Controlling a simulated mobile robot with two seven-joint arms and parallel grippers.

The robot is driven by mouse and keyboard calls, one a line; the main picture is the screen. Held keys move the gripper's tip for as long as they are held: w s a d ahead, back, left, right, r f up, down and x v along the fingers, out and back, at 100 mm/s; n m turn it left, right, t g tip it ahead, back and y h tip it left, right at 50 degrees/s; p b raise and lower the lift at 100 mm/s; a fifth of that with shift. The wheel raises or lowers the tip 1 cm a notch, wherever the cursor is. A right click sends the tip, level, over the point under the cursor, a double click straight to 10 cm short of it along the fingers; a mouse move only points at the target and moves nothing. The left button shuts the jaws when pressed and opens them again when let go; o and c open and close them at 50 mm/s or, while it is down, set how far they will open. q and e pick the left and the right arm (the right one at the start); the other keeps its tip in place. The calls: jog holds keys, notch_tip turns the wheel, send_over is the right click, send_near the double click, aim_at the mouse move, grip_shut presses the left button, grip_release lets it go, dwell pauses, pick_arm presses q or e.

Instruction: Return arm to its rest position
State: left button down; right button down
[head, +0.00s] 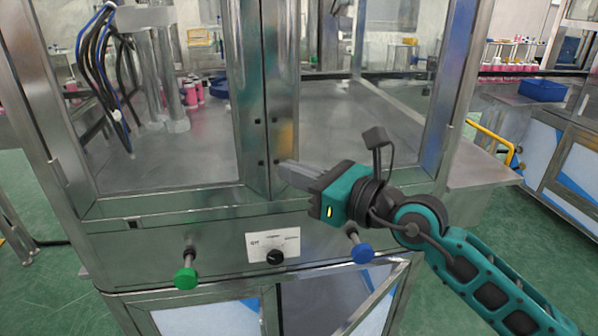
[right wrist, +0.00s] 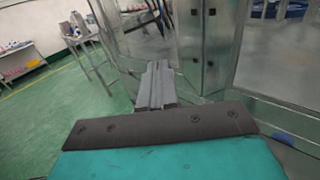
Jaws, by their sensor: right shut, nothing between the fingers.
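My right arm (head: 480,270), teal and black, comes in from the lower right in the head view. My right gripper (head: 284,170) is shut and empty, its grey fingers pointing left in front of the machine's metal door post (head: 262,110). In the right wrist view the shut fingers (right wrist: 155,85) point ahead toward the machine frame. I cannot tell whether the fingertips touch the post. My left gripper is not in view.
The machine's front panel has a green knob (head: 186,278), a blue knob (head: 362,252) and a black dial on a white plate (head: 258,243). Pink cans (head: 190,93) stand inside at the back. A blue bin (head: 542,90) is at the right. Green floor is free at both sides.

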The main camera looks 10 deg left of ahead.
jog(key=s+d+f+m+t+h, duration=0.1)
jog(key=d+f+m+t+h, duration=0.5)
jog(key=m, duration=0.9)
jog(key=s+d+f+m+t+h, duration=0.15)
jog(key=d+f+m+t, duration=0.35)
jog(key=d+f+m, duration=0.8)
jog(key=s+d+f+m+g+h, duration=0.3)
jog(key=s+d+f+m, duration=0.2)
jog(key=s+f+m, duration=0.3)
jog(key=s+d+f+m+g+h, duration=0.4)
jog(key=s+d+f+m, duration=0.2)
jog(key=m, duration=0.5)
notch_tip(320, 180, down, 2)
jog(key=shift+s+f, duration=0.1)
jog(key=shift+s, duration=0.8)
